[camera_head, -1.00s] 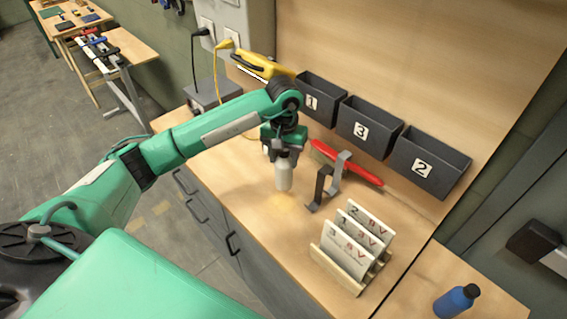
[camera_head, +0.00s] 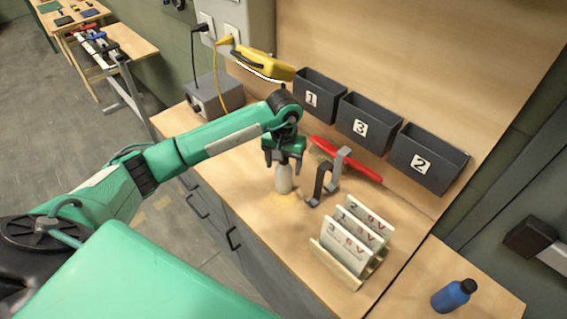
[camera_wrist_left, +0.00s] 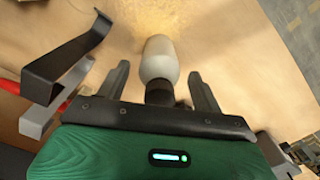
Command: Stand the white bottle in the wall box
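The white bottle (camera_head: 284,181) stands upright on the wooden worktop, below my left gripper (camera_head: 284,158). In the left wrist view the bottle (camera_wrist_left: 159,60) has a dark cap. The two fingers of my left gripper (camera_wrist_left: 161,85) are spread on either side of the cap, with a gap on each side. Three dark wall boxes hang on the back panel: box 1 (camera_head: 319,92), box 3 (camera_head: 369,122) and box 2 (camera_head: 428,158). I see their front faces but not their floors. My right gripper is not in view.
A bent black-and-grey bracket (camera_head: 320,187) stands close to the right of the bottle. Behind it lies a red tool (camera_head: 346,160). A wooden card holder (camera_head: 334,262) stands nearer the front. A blue bottle (camera_head: 454,298) is at lower right. A yellow device (camera_head: 263,65) hangs left of box 1.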

